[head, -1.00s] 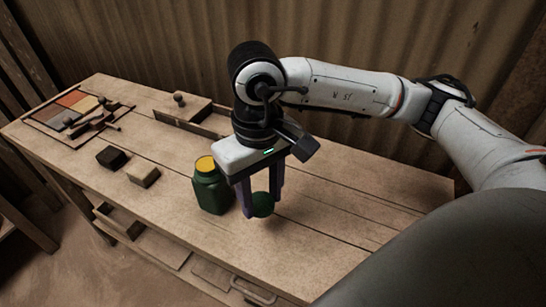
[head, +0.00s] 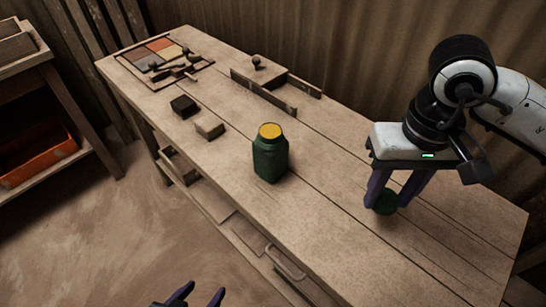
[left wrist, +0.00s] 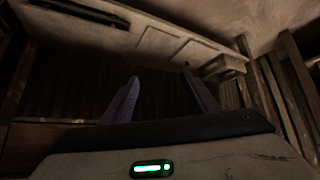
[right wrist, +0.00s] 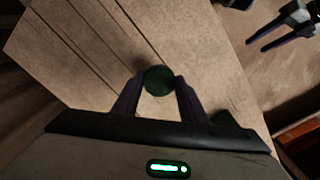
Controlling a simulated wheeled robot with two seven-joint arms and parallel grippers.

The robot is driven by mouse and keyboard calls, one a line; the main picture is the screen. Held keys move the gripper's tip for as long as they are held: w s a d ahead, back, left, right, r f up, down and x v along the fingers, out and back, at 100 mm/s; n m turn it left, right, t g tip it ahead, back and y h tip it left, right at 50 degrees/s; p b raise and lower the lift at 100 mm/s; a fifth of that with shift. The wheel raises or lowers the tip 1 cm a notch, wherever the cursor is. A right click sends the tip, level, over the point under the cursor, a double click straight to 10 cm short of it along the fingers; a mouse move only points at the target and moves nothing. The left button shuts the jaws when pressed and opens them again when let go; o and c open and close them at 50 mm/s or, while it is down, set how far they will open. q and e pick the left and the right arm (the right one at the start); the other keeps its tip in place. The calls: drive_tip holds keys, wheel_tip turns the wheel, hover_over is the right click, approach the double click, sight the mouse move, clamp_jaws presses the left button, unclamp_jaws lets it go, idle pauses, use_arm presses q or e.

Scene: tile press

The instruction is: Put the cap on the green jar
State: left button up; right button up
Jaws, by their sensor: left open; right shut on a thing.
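The green jar (head: 270,160) stands upright near the middle of the bench, with a yellow top face showing. The round green cap (head: 386,203) is between the fingers of my right gripper (head: 392,200), which is shut on it to the right of the jar. In the right wrist view the cap (right wrist: 159,80) sits between both fingertips; a dark green bit of the jar (right wrist: 225,118) shows beside the right finger. How far the cap is above the bench is hard to tell. My left gripper (head: 200,296) is open and empty at the bottom edge, in front of the bench.
The wooden bench (head: 330,240) has free room around the jar. Two small blocks, dark (head: 184,106) and tan (head: 209,128), lie to its left. A press frame (head: 275,90) and a tray of coloured tiles (head: 155,58) lie farther back. An orange bin (head: 40,155) is on a shelf at left.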

use_arm(q)
drive_tip(key=shift+o, duration=1.4)
wheel_tip(320, 180, up, 6)
drive_tip(key=a+g+p, duration=0.1)
drive_tip(key=a, duration=0.1)
drive_tip(key=shift+w+f+g+y, duration=0.2)
drive_tip(key=shift+w+g+y, duration=0.2)
drive_tip(key=w+a+r+n+t+y, duration=0.2)
drive_tip(key=w+a+r+t, duration=0.15)
drive_tip(key=w+r, duration=0.5)
drive_tip(key=w+a+r+n+t+y, duration=0.2)
drive_tip(key=w+r+t+y, duration=0.3)
drive_tip(key=r, duration=0.6)
drive_tip(key=w+d+r+m+t+h, duration=0.2)
drive_tip(key=w+d+r+t+h, duration=0.2)
drive_tip(key=d+r+h, duration=0.25)
drive_tip(key=s+d+f+m+g+h, duration=0.4)
drive_tip(key=d+m+h, duration=0.4)
drive_tip(key=h, duration=0.3)
drive_tip(key=shift+s+d+f+m+g+p, duration=0.3)
drive_tip(key=shift+d+f+g+p, duration=0.15)
drive_tip(key=shift+d+f+g, duration=0.35)
use_arm(e)
drive_tip(key=w+a+r+m, duration=0.5)
drive_tip(key=w+a+r, duration=0.1)
drive_tip(key=a, duration=0.4)
drive_tip(key=w+a+r+m, duration=0.5)
drive_tip(key=w+a+r, duration=0.1)
drive_tip(key=a, duration=0.4)
drive_tip(key=shift+w, duration=0.85)
